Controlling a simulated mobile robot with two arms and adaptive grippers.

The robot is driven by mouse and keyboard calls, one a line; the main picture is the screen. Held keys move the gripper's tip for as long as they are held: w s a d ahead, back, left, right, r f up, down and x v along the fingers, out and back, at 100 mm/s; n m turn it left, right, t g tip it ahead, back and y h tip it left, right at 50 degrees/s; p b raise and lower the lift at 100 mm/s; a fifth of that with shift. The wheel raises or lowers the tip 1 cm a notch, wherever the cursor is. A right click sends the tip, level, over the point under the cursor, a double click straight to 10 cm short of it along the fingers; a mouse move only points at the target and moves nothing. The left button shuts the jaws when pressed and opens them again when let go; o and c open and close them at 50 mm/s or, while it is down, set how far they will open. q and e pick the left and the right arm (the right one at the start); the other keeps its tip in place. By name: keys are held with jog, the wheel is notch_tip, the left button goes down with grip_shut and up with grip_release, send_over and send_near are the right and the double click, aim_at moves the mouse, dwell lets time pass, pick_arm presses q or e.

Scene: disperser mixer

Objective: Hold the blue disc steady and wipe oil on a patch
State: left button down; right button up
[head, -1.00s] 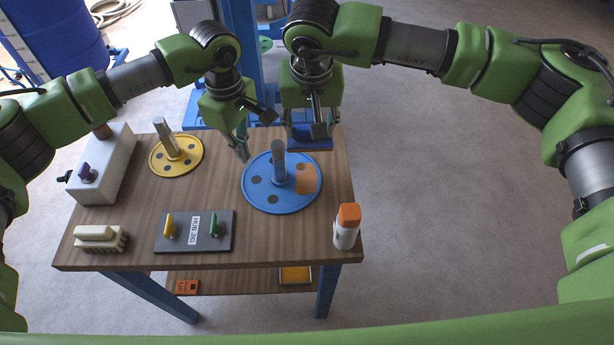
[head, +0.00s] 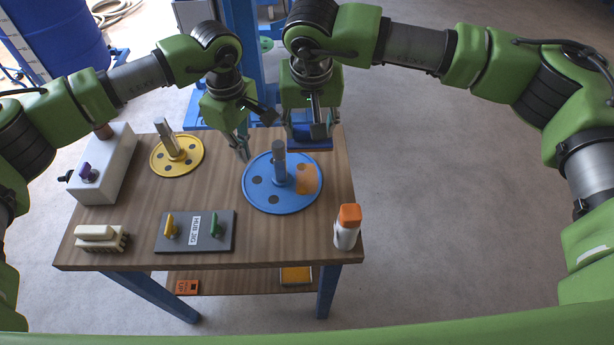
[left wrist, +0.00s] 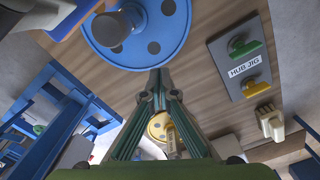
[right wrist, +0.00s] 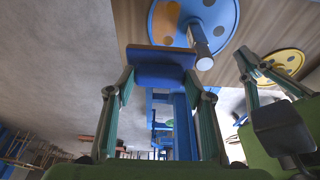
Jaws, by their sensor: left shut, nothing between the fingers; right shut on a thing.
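The blue disc (head: 262,200) lies on the table with a grey post (head: 280,160) at its centre and dark round spots. An orange patch (head: 306,178) marks its right part; it also shows in the right wrist view (right wrist: 165,22). My left gripper (head: 244,156) is shut and empty at the disc's upper left edge; I cannot tell whether it touches the rim. My right gripper (head: 310,134) is shut on a blue pad (right wrist: 160,68), beyond the disc near the table's far right corner. The pad looks apart from the patch.
A yellow disc (head: 188,163) with a post lies left. A hub jig plate (head: 195,240) with yellow and green knobs, a brush (head: 98,238), a white box (head: 110,165) and an orange-capped bottle (head: 346,228) stand on the table (head: 140,225). Bare wood shows between them.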

aim_at(310, 143)
jog(key=shift+f, duration=3.5)
jog(key=shift+w, duration=0.1)
jog(key=w, duration=0.4)
jog(key=shift+w+f, duration=0.1)
jog(key=shift+f, duration=0.2)
dwell(0.4)
jog(key=shift+s+f, duration=0.1)
jog(key=shift+s, duration=2.1)
